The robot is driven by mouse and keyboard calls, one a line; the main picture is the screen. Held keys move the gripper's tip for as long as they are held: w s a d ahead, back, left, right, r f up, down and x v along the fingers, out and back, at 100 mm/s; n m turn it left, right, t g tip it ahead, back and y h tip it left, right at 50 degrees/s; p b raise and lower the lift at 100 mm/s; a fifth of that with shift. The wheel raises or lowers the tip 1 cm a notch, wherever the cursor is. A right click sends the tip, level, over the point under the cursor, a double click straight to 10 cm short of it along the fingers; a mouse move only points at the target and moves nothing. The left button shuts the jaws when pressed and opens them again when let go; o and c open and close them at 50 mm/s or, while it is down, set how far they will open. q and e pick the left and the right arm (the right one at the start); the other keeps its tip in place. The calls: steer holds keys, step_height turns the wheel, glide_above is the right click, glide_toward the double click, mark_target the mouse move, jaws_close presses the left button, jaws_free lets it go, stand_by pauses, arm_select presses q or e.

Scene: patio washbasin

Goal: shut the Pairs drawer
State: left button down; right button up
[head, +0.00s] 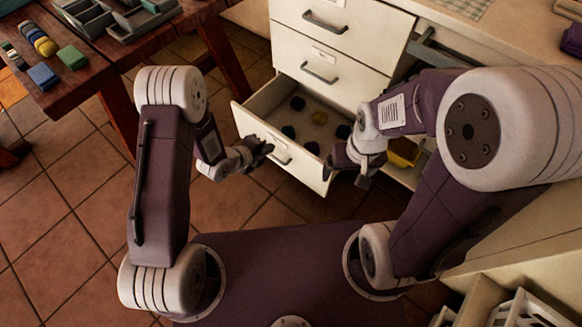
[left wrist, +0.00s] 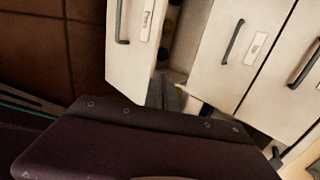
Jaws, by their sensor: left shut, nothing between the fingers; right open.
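The bottom drawer of the white cabinet is pulled out; its white front (head: 304,173) faces my base. In the left wrist view, the small label on the open drawer front (left wrist: 138,55) seems to read Pairs. The drawer holds several dark round things and a yellow one (head: 319,118). My left gripper (head: 268,149) is shut and empty, just at the drawer front near its handle; I cannot tell whether it touches. My right gripper (head: 345,178) is open and empty at the right end of the drawer front, partly hiding it.
Two drawers above, the upper (head: 339,28) and the middle (head: 322,76), are shut. A wooden table (head: 110,60) with trays and coloured blocks stands at the left. A yellow thing (head: 404,154) shows behind my right arm. Tiled floor (head: 70,200) is clear at left.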

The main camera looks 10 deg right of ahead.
arm_select(q)
step_height(320, 180, down, 6)
steer(key=s+b, duration=0.2)
steer(key=b, duration=0.6)
glide_toward(296, 149)
steer(key=shift+g, duration=0.4)
steer(key=x, duration=0.6)
steer(key=shift+w+a, duration=0.1)
steer(key=shift+a, duration=0.1)
steer(key=shift+w+d+r, duration=0.1)
steer(key=shift+w, duration=0.05)
arm_select(e)
step_height(296, 149, down, 10)
arm_select(q)
steer(key=shift+d, duration=0.1)
